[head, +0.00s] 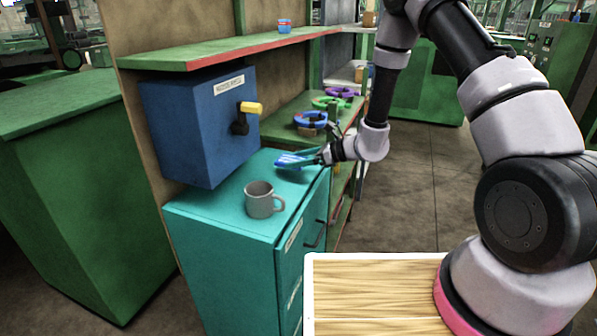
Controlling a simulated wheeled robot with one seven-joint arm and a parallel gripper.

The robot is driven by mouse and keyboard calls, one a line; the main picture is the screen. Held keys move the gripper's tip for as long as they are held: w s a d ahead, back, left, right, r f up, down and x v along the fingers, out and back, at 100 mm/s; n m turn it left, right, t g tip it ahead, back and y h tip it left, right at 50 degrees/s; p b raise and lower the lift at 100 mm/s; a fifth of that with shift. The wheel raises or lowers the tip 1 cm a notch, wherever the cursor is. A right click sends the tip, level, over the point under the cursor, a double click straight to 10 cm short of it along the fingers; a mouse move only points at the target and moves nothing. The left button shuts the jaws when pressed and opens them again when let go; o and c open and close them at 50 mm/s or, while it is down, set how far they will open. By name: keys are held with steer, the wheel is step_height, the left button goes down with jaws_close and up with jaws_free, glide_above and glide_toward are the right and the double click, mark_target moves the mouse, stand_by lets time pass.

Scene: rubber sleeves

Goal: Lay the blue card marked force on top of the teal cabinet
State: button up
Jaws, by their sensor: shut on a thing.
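My gripper (310,159) is at the far right part of the teal cabinet (215,208), over its top. It is shut on a blue card (287,161) with a light patch. The card's marking is too small to read. The card is at or just above the cabinet top; I cannot tell whether it touches. A grey mug (259,201) stands upright on the near part of the cabinet top, apart from the card.
A blue box (185,125) with a yellow-handled lever (250,108) borders the cabinet top at left. A green shelf (220,53) runs above, with a small tin (284,26). Rings (310,119) lie on the green bench (277,130) behind. The cabinet top between mug and card is clear.

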mark_target(299, 177)
steer(key=shift+f, duration=2.05)
